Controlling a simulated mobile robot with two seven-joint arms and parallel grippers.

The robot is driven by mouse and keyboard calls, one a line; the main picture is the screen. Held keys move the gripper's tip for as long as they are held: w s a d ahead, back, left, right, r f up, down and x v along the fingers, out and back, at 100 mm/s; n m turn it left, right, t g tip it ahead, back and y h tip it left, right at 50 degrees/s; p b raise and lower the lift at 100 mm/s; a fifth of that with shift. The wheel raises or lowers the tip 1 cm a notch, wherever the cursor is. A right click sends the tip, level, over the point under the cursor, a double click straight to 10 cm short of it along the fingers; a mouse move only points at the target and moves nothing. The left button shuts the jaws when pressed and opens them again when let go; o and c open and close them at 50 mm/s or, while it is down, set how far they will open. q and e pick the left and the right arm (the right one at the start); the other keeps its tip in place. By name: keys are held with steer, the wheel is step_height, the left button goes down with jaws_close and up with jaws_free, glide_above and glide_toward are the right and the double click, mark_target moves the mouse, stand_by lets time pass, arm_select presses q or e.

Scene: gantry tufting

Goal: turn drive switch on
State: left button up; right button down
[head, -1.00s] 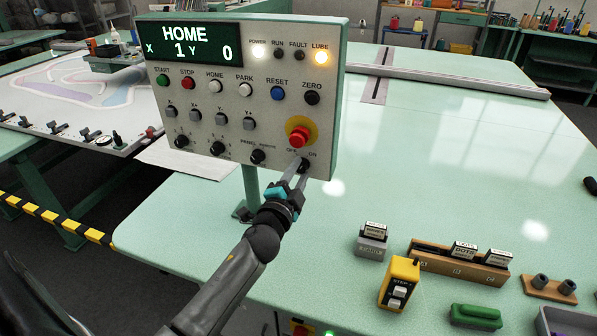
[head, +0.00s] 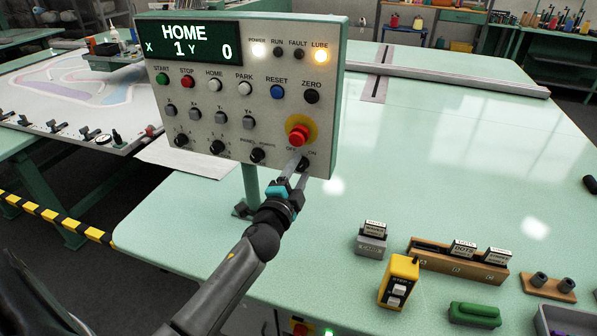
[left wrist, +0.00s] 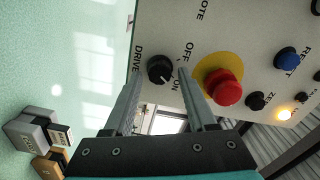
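The drive switch is a black round knob (head: 304,163) at the lower right of the control panel (head: 228,135), below the red emergency button (head: 299,134). In the left wrist view the knob (left wrist: 160,69) sits beside the DRIVE, OFF and ON labels, and its white mark points toward ON. My left gripper (head: 296,167) is at the knob. In the left wrist view its two fingers (left wrist: 160,80) are apart, one on each side of the knob, with a gap visible. I cannot tell whether they touch it. My right gripper is not in view.
The panel display (head: 186,43) reads HOME, X 1, Y 0; the POWER and LUBE lamps are lit. A yellow pendant (head: 398,282), a wooden holder (head: 458,263) and a green block (head: 475,315) lie on the pale green table (head: 430,170). A green light (head: 328,332) shows at the bottom edge.

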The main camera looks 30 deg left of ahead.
arm_select(q)
steer(key=shift+o, duration=0.7)
steer(key=b+v, duration=0.1)
steer(key=v, duration=1.4)
steer(key=shift+s+a, duration=0.1)
steer(key=shift+s, duration=0.05)
